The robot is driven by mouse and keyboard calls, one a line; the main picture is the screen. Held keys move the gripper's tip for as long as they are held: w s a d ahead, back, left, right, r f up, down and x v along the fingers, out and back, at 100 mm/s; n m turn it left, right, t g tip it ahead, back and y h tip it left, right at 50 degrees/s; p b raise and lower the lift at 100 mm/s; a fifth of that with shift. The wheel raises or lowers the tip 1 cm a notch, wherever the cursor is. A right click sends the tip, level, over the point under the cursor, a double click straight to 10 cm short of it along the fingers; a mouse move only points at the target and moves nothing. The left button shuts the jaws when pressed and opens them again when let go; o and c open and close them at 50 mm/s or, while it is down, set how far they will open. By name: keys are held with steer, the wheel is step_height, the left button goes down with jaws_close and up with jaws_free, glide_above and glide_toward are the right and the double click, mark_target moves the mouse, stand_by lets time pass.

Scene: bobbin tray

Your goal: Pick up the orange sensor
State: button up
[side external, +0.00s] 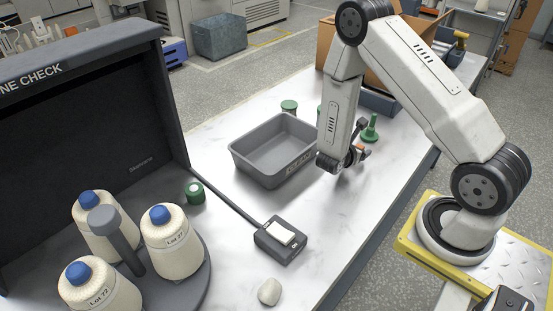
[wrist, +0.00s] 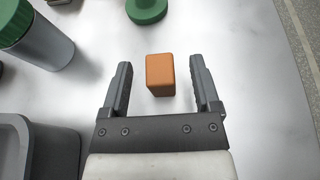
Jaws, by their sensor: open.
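The orange sensor is a small orange block (wrist: 160,74) standing on the white table in the wrist view. It lies between and slightly ahead of the open fingers of my gripper (wrist: 161,80), with clear gaps on both sides. In the side view a bit of orange (side external: 360,147) shows beside my gripper (side external: 360,157), which is low over the table to the right of the grey bin. The gripper holds nothing. How high the fingertips are above the table is hard to tell.
The grey bin (side external: 244,151) stands left of my gripper. A green spindle (side external: 370,128) stands just behind it, and a green-capped cylinder (wrist: 36,38) is at upper left in the wrist view. A switch box (side external: 281,240) and white stone (side external: 269,291) lie nearer the front.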

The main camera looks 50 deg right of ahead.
steer(key=shift+x, duration=1.6)
steer(key=shift+f, duration=0.1)
jaws_close()
